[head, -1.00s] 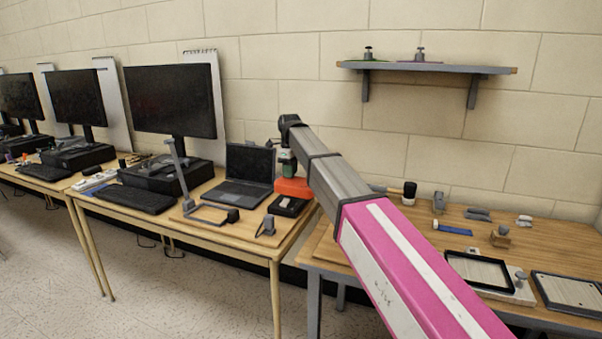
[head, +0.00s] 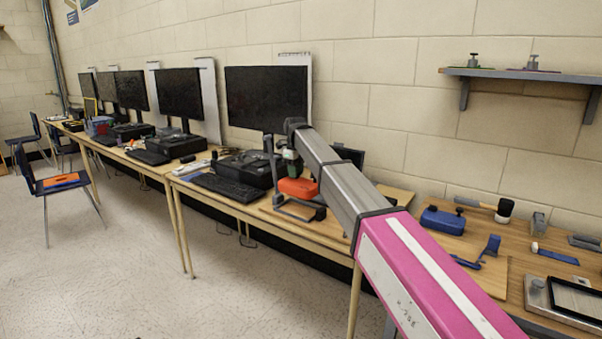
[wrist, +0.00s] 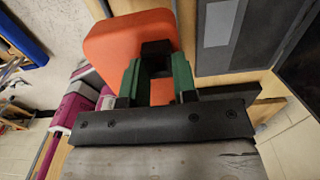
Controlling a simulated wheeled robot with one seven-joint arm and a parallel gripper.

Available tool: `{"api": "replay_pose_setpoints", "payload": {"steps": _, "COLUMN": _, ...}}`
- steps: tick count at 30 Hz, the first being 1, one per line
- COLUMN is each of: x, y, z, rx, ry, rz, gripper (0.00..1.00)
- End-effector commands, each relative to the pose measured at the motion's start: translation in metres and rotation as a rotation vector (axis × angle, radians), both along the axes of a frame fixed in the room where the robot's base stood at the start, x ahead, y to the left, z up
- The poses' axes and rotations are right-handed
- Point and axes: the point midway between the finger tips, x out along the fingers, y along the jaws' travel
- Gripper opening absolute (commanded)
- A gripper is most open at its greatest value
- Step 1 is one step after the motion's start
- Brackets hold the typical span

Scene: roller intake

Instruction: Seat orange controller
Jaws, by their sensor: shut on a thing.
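My gripper (head: 291,158) is shut on the orange controller (head: 297,187), a rounded block. In the wrist view the green-padded fingers (wrist: 158,82) close on a dark part at the edge of the controller (wrist: 128,48). In the head view the controller appears in front of the left table, overlapping a grey stand (head: 270,160) with a low frame. I cannot tell whether it touches the stand or the table. No seat for the controller can be clearly made out. My arm hides part of the table.
A laptop (head: 349,155) is partly behind my arm. A blue box (head: 443,220) and blue bracket (head: 484,252) lie on the right table. Open floor (head: 130,270) lies at left.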

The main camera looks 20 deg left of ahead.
Motion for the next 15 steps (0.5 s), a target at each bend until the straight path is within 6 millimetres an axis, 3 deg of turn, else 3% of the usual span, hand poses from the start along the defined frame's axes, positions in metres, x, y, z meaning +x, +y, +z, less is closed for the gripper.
{"api": "replay_pose_setpoints", "payload": {"steps": 8, "x": 0.000, "y": 0.001, "z": -0.008, "rx": 0.000, "ry": 0.000, "rz": -0.001, "gripper": 0.00}}
{"api": "replay_pose_setpoints", "payload": {"steps": 15, "x": 0.000, "y": 0.001, "z": -0.029, "rx": -0.001, "ry": 0.001, "rz": -0.001, "gripper": 0.00}}
